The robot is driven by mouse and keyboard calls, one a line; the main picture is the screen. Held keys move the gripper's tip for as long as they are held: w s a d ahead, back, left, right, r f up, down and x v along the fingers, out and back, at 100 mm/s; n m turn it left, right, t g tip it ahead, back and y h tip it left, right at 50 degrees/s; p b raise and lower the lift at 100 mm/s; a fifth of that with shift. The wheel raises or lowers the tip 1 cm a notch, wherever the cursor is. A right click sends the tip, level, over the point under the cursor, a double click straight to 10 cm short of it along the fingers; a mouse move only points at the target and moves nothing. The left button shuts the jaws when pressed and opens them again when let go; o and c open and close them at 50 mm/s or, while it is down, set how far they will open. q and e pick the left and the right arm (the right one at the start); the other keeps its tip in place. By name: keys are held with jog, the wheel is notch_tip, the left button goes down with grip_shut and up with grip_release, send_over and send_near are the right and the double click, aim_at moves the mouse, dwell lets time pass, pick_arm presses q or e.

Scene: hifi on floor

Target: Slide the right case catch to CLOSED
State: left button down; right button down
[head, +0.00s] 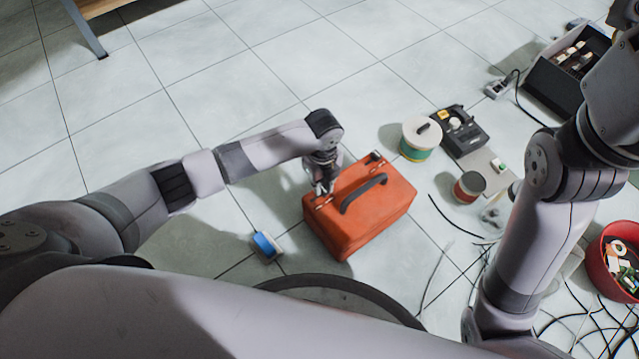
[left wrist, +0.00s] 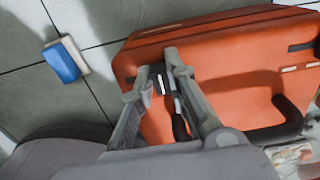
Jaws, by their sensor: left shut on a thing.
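The orange case (head: 345,232) lies on the tiled floor in the head view, with a black handle (head: 363,193) on top. It fills much of the left wrist view (left wrist: 230,95). My left gripper (head: 322,189) is down at the case's left end. In the left wrist view its two fingers (left wrist: 165,75) straddle a dark catch (left wrist: 160,88) with a white mark, shut on it; the fingers partly hide the catch. Another dark strip (left wrist: 302,47) shows farther along the case. I cannot read any CLOSED marking. My right gripper is outside the views.
A blue and white block (head: 265,245) lies left of the case. To the right are a green-and-white spool (head: 421,139), a black device (head: 462,135), a red-brown spool (head: 468,187), loose cables and a red bin (head: 608,275).

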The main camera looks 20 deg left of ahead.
aim_at(323, 186)
pick_arm(q)
jog(key=c, duration=1.7)
grip_release()
jog(key=shift+w+d, duration=0.1)
jog(key=shift+w, duration=0.1)
jog(key=shift+o, duration=0.7)
jog(key=shift+s, duration=0.1)
jog(key=shift+r, duration=0.1)
notch_tip(323, 186, up, 12)
